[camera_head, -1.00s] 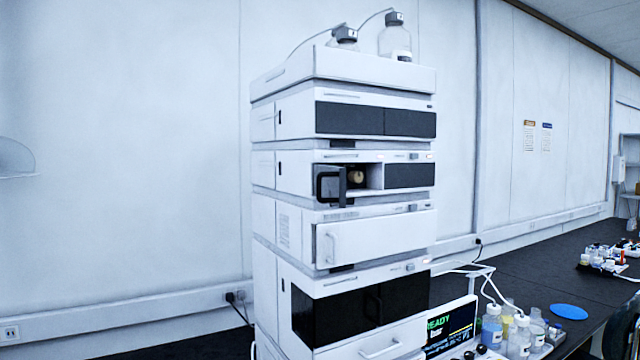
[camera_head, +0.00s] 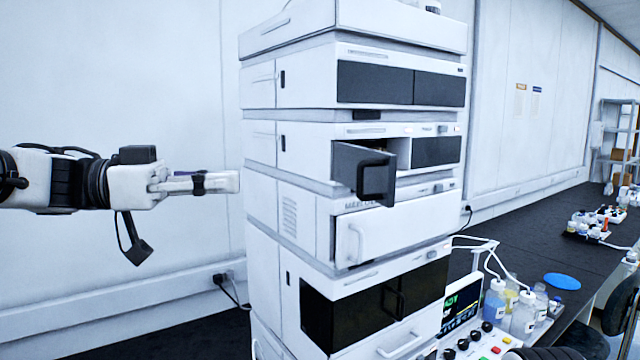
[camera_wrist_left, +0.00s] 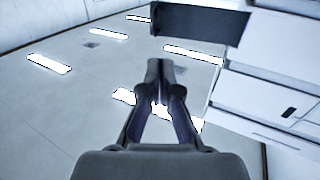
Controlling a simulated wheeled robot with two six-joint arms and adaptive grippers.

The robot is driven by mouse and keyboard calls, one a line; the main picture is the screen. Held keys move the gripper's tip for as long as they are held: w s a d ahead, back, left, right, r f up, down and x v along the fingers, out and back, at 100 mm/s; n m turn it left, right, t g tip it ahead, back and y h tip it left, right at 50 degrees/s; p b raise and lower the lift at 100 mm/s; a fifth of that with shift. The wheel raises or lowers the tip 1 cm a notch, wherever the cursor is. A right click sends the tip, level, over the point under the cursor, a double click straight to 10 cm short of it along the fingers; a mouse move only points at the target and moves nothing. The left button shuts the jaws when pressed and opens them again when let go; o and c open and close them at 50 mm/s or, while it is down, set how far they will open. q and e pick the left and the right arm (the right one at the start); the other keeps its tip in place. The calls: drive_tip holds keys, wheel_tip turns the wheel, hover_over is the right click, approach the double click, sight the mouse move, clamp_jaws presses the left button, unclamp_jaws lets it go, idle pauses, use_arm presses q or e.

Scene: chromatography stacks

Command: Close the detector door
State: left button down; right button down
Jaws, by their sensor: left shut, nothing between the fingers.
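The detector door (camera_head: 345,166) is a dark panel with a black loop handle (camera_head: 376,181) on the middle module of the white stack. It stands open, swung out toward me, with part of the opening (camera_head: 403,150) showing to its right. My left gripper (camera_head: 236,182) is shut and empty, level with the door but left of it, by the stack's left edge in the picture. In the left wrist view, the shut fingertips (camera_wrist_left: 160,66) point up toward the dark door (camera_wrist_left: 200,24), with a gap between them. My right gripper is not in view.
The white stack (camera_head: 262,210) has modules above and below the door, with a protruding white front panel (camera_head: 400,230) just beneath. A screen (camera_head: 462,302), bottles (camera_head: 522,315) and a blue disc (camera_head: 562,281) stand at right. The wall side at left is free.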

use_arm(q)
drive_tip(key=w+d+p, duration=0.1)
drive_tip(key=d+p, duration=0.4)
drive_tip(key=d, duration=0.9)
drive_tip(key=shift+w, duration=0.35)
